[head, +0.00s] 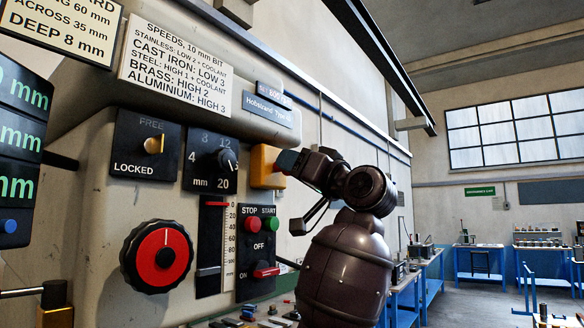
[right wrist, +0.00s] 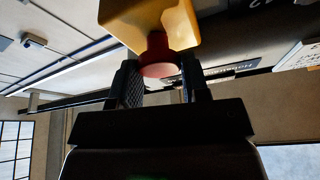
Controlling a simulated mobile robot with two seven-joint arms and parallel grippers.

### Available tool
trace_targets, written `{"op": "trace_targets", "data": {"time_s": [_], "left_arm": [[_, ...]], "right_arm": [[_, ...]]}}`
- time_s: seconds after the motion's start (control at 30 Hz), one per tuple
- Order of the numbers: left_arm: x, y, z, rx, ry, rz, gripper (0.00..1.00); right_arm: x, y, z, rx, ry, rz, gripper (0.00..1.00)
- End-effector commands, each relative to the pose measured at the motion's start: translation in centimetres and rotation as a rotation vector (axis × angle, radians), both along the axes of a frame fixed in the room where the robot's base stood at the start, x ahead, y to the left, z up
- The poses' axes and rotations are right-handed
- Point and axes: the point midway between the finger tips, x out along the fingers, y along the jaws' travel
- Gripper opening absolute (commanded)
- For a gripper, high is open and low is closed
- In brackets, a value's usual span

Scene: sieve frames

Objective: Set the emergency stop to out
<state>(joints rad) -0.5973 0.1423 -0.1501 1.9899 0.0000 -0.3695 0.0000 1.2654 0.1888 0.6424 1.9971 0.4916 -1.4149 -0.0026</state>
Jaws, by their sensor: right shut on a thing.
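The emergency stop is a yellow box (head: 262,167) on the right side of the machine's front, with a red button on it. In the right wrist view the yellow box (right wrist: 150,22) is at the top, and the red button (right wrist: 157,62) sticks out from it towards my gripper. My left gripper is not in view.
Blue workbenches (head: 480,266) stand far right. Open floor lies between.

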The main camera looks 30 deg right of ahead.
Motion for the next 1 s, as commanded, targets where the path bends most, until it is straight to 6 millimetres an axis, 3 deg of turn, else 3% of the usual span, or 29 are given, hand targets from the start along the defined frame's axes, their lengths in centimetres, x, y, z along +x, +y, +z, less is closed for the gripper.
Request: {"op": "trace_targets", "data": {"time_s": [0.03,0.07,0.2,0.63,1.0], "left_arm": [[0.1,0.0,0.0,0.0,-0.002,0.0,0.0],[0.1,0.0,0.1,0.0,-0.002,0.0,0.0],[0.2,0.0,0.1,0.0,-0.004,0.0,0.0],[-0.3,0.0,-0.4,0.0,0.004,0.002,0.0],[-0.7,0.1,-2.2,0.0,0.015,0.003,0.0]], "right_arm": [[-0.1,-0.1,-0.1,0.0,0.001,-0.001,0.0],[-0.1,-0.1,-0.1,0.0,0.001,-0.001,0.47],[-0.1,0.0,-0.1,0.0,0.001,-0.001,0.68],[-0.9,-0.4,-0.5,0.001,0.0,-0.002,0.69],[-6.5,-2.2,-3.0,-0.001,0.0,-0.005,0.69]]}}
